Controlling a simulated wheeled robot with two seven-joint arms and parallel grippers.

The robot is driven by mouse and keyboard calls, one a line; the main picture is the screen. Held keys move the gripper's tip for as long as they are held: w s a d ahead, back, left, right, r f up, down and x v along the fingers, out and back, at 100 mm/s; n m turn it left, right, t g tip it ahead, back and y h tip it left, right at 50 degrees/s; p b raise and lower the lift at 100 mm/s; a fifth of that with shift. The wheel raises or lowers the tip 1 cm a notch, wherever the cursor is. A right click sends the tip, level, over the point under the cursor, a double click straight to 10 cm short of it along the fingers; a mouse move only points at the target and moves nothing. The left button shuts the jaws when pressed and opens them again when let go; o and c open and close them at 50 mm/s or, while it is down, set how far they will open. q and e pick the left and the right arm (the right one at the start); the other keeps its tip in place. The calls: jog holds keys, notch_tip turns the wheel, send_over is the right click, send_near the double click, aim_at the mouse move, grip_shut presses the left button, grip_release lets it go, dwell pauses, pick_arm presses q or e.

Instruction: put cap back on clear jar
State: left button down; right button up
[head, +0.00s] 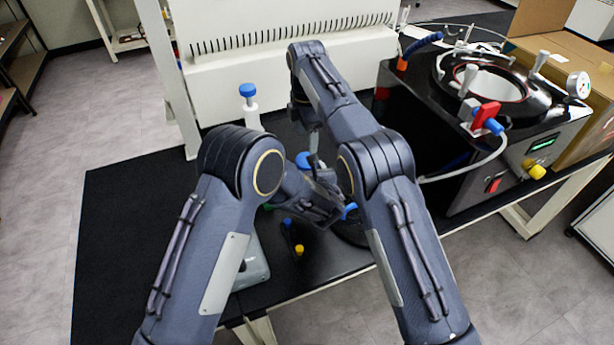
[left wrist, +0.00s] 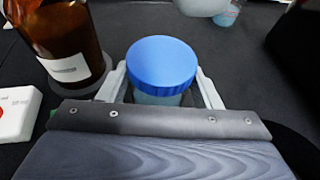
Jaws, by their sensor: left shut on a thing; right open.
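In the left wrist view, a jar with a pale, see-through body (left wrist: 158,98) stands between the fingers of my left gripper (left wrist: 165,92). A ribbed blue cap (left wrist: 161,62) sits over its top and looks level; whether it is screwed tight I cannot tell. My left gripper is shut on the jar. In the head view my left gripper (head: 340,208) is low over the black bench, with a bit of blue cap (head: 350,209) at its tips. My right gripper (head: 316,165) is above it, pointing down, open; its fingertips are partly hidden by my arms.
A brown bottle (left wrist: 68,40) with a white label stands close left of the jar, beside a white box (left wrist: 17,110). The black freeze dryer (head: 500,150) fills the right. The bench's left side (head: 130,220) is clear.

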dwell(0.3)
jog(key=shift+f, duration=4)
jog(key=c, duration=0.8)
jog(key=m, duration=0.6)
